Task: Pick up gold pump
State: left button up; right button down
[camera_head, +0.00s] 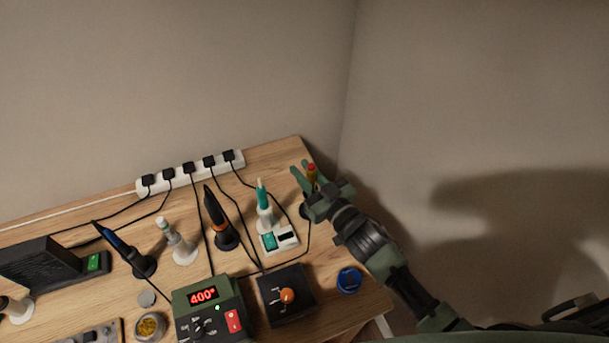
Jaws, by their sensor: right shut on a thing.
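The gold pump (312,176), with a reddish-orange tip, stands roughly upright near the table's right back corner. My right gripper (305,174) reaches in from the lower right and is shut on it. The green fingers and wrist cover most of its body. A dark round base (304,211) shows partly just below the gripper; I cannot tell whether the pump still touches it. My left gripper is not in view.
A teal-tipped tool (263,195), an orange-and-black tool (216,212) and a blue one (118,243) stand in holders to the left. A white power strip (190,172) lies behind. A soldering station (203,297), black box (287,295) and blue tin (349,280) sit in front.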

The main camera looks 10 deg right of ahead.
notch_tip(320, 180, up, 18)
jog(key=shift+r+p, duration=0.25)
jog(key=shift+p, duration=0.05)
